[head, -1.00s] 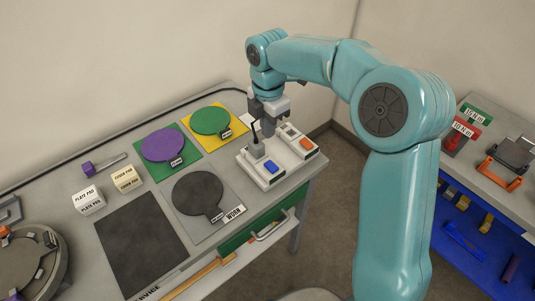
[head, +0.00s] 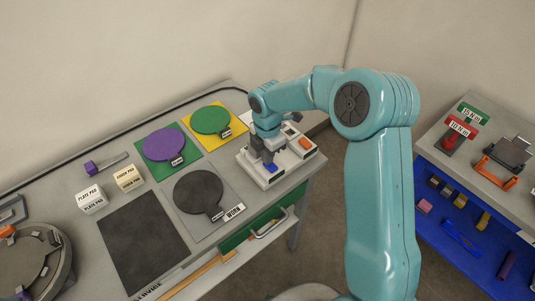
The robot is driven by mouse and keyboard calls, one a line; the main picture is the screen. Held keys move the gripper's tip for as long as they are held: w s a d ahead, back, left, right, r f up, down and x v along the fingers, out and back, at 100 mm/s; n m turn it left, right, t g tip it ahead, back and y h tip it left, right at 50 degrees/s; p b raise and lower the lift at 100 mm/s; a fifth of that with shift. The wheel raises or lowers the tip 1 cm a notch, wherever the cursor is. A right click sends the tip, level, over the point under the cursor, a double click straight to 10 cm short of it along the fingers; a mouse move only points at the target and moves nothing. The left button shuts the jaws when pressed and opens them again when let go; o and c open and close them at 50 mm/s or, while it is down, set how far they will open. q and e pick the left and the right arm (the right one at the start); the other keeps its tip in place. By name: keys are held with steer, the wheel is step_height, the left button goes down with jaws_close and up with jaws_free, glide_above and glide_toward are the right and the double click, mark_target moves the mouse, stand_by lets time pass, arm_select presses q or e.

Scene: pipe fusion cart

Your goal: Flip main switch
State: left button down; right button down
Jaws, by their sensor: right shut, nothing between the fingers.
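The white switch unit (head: 258,180) sits at the right end of the grey bench. It has a blue rocker (head: 271,168) on its left part and an orange rocker (head: 305,143) on its right part. I cannot read which one is the main switch. My right gripper (head: 268,162) is shut and empty, pointing down over the left part, close to the blue rocker. Whether it touches the rocker cannot be told. The gripper and wrist hide the rear of the left part. My left gripper is not in view.
Green (head: 211,121), purple (head: 163,144) and dark (head: 198,192) round plates lie left of the unit. A second bench (head: 490,165) with a blue lower shelf stands at right.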

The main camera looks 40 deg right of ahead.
steer(key=shift+f+b, duration=0.35)
steer(key=shift+r, duration=0.1)
